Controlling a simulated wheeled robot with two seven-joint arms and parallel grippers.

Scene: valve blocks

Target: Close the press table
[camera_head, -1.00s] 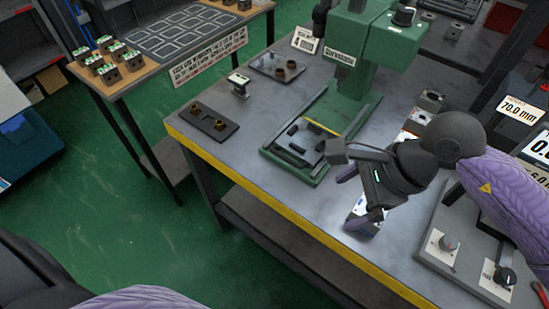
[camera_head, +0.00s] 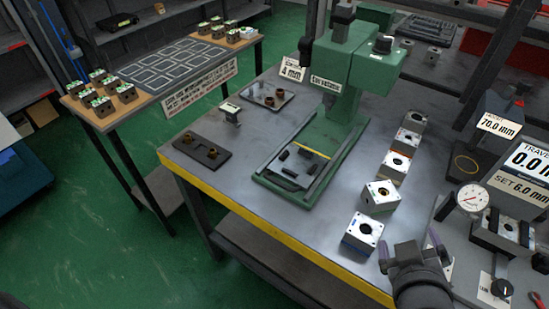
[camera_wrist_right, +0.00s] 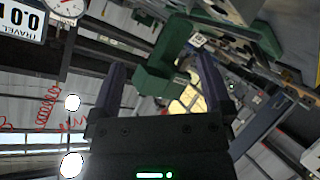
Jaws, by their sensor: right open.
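The green press (camera_head: 345,75) stands on the grey workbench. Its low green base (camera_head: 262,180) extends toward the front edge and carries black bars and a yellow strip. I cannot tell from this view which part of the base moves. My right gripper (camera_head: 410,246) is open and empty near the front right of the bench, beside the nearest valve block and well right of the press base. In the right wrist view its two fingers (camera_wrist_right: 163,68) are spread with nothing between them. My left gripper is out of view.
Several valve blocks (camera_head: 361,231) stand in a row right of the press. A dark plate (camera_head: 203,151) and a small stand (camera_head: 231,113) lie left of it. A dial gauge (camera_head: 472,199) and gauge station are at the right. Open bench lies between press and blocks.

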